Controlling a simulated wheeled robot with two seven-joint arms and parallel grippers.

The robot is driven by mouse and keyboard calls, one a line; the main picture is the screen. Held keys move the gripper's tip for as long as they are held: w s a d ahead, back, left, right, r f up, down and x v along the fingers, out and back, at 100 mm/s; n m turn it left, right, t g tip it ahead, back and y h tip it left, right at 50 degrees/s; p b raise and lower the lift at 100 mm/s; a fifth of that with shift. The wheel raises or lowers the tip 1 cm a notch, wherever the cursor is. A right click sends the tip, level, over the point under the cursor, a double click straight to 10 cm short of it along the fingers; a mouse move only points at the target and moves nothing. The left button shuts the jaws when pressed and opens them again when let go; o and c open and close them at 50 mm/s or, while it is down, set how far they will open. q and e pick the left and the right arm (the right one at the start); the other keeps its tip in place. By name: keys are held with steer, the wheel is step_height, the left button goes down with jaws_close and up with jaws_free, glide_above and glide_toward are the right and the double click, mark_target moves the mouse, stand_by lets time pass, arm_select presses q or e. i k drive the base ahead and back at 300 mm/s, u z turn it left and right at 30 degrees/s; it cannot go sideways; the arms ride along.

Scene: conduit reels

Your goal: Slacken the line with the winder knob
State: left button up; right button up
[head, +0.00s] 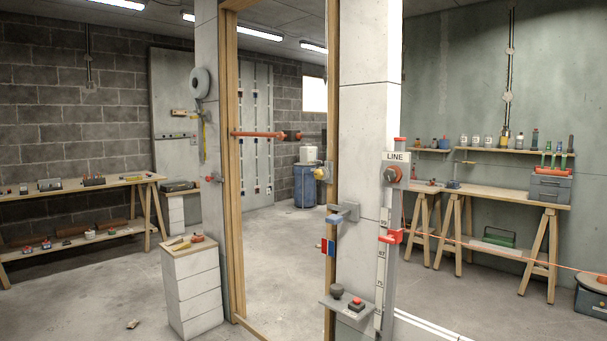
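A thin red line (500,250) runs from near the marker out to the right. Its slack or tension is hard to judge, but it looks nearly straight. Neither of my grippers is in view, and nothing is touching the knob.
A white drawer block (193,290) stands left of the wooden door frame (233,180). Workbenches stand left and right. The floor before the pillar is mostly clear.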

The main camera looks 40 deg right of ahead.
mark_target(393, 173)
steer(key=u, duration=0.05)
steer(key=i, duration=2.3)
steer(key=z, duration=1.25)
steer(key=i, duration=1.3)
steer(key=z, duration=1.3)
